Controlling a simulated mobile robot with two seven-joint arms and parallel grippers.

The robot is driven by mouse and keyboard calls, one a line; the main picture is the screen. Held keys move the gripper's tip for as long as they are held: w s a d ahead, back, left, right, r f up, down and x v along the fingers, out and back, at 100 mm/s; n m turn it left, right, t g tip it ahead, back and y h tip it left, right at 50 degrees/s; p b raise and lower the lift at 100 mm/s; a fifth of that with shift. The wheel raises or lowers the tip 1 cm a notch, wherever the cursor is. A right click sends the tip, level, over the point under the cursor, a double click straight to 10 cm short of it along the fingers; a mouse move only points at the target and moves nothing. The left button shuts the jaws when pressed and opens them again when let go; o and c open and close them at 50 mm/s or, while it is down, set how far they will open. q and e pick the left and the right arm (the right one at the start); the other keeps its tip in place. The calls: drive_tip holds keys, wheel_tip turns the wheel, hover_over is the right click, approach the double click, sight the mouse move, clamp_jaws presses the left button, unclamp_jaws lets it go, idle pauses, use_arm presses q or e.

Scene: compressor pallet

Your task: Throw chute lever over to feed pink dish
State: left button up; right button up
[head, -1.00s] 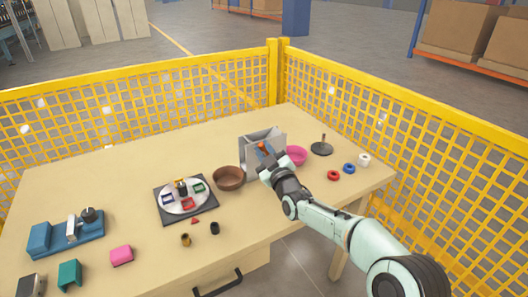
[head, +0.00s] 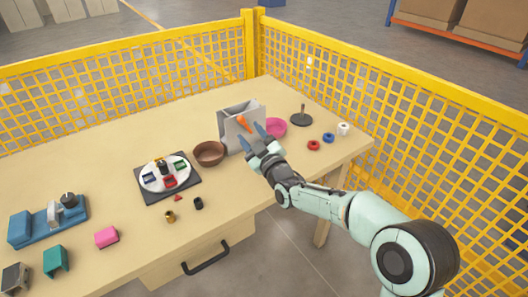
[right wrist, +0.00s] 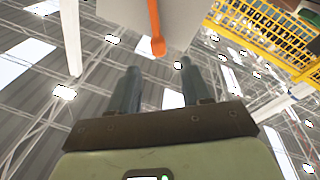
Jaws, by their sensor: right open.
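The grey chute box (head: 230,133) stands on the table with an orange lever (head: 243,123) on its near side. The lever slants from upper left to lower right in the head view. The pink dish (head: 277,128) sits at the chute's right side, and a brown bowl (head: 209,154) at its left. My right gripper (head: 252,133) is open and empty in front of the lever. In the right wrist view, the orange lever (right wrist: 155,25) ends just beyond and between the fingertips of the gripper (right wrist: 158,70), apparently without contact. My left gripper is not in view.
A round plate with small blocks lies on a dark square base (head: 187,189) at left of the bowl. A black stand (head: 301,119) and several rings, one red (head: 313,145), lie to the right. Yellow mesh fencing (head: 340,85) closes off the back and right.

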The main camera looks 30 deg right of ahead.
drive_tip(key=s+f, duration=0.1)
drive_tip(key=s, duration=0.7)
drive_tip(key=shift+f, duration=0.1)
